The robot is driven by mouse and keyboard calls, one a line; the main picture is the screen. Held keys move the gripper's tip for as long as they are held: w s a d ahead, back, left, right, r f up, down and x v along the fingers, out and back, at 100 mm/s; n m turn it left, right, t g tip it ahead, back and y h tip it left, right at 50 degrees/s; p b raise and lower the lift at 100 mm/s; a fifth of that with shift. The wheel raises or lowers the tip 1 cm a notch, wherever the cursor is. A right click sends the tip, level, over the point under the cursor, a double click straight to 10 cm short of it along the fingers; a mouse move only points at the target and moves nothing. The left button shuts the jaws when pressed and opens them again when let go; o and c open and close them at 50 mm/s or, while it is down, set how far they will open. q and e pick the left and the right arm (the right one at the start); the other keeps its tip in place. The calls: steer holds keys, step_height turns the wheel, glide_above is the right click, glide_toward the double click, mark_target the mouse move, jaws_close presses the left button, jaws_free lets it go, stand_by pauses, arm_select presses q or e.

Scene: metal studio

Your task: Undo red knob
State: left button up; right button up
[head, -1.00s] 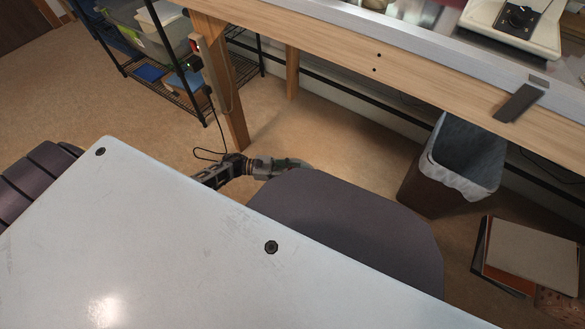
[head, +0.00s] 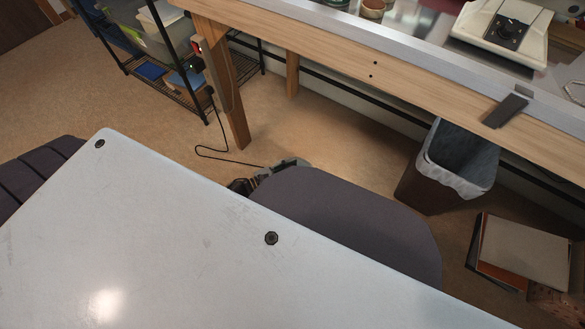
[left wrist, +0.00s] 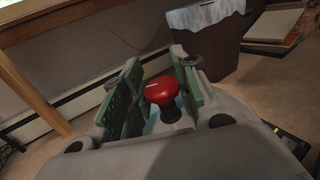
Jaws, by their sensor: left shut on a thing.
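The red knob (left wrist: 163,90) is a rounded red cap on a short black stem, seen in the left wrist view. My left gripper (left wrist: 157,66) has green-padded fingers, one on each side of the knob, and is shut on it. What the stem joins is hidden behind the gripper body. In the head view the left gripper (head: 288,164) shows only as a small grey part past a dark rounded shape, and the knob is hidden there. My right gripper is in neither view.
A wooden workbench (head: 330,62) runs across the back, with a leg carrying a power strip (head: 212,75). A black cord hangs from it to the floor. A lined bin (head: 440,185) and a stack of boards (head: 525,250) stand at right. A wire shelf (head: 185,100) is at left.

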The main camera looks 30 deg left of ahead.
arm_select(q)
steer(key=shift+n+t+y, duration=0.8)
steer(key=shift+n+y, duration=0.2)
steer(key=shift+y, duration=0.4)
steer(key=shift+n+t+y, duration=0.5)
steer(key=shift+n+y, duration=0.3)
steer(key=shift+y, duration=0.3)
steer(key=o, duration=1)
steer(key=shift+o, duration=0.2)
steer(key=v, duration=1.2)
